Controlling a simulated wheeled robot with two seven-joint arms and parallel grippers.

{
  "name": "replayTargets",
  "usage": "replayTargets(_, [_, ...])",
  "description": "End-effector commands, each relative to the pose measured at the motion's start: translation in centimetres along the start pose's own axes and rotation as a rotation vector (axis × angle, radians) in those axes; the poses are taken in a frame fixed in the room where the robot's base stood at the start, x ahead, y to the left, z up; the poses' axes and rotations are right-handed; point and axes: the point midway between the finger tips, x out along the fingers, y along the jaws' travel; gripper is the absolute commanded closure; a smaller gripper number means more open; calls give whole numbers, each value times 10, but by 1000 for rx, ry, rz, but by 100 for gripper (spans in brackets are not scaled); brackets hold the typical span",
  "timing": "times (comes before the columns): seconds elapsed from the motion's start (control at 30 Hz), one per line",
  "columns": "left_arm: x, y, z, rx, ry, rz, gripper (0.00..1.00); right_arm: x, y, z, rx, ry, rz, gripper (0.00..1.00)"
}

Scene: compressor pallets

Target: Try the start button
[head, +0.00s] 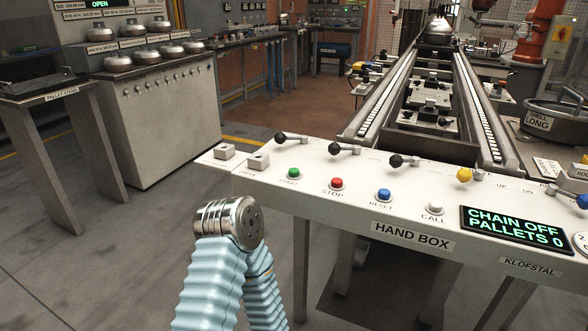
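The green start button (294,174) stands on the white hand box panel (340,207), with the label START below it. A display (513,228) on the same panel reads CHAIN OFF, PALLETS 0. One of my arms, in pale blue sleeves with a bare metal joint, rises in front of the panel, left of and below the green button. The joint is apart from the button in the picture. No gripper fingers show, so neither gripper is in view.
Red stop (337,184), blue reset (384,195) and white call (435,207) buttons sit right of the green one. Several ball-ended levers (281,137) line the panel's back. A conveyor (425,105) runs behind. A grey cabinet (165,120) stands left; floor between is free.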

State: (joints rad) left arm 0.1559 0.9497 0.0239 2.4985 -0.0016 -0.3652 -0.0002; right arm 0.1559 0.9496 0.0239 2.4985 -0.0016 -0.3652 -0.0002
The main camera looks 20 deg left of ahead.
Motion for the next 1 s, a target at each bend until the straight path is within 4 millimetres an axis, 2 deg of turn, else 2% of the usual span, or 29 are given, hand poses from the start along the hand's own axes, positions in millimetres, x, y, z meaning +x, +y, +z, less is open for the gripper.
replayTargets(0.03, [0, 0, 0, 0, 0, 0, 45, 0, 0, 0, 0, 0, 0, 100])
replayTargets(0.4, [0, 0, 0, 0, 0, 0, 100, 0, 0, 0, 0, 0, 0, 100])
replayTargets(1.0, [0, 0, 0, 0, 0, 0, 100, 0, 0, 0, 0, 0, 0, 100])
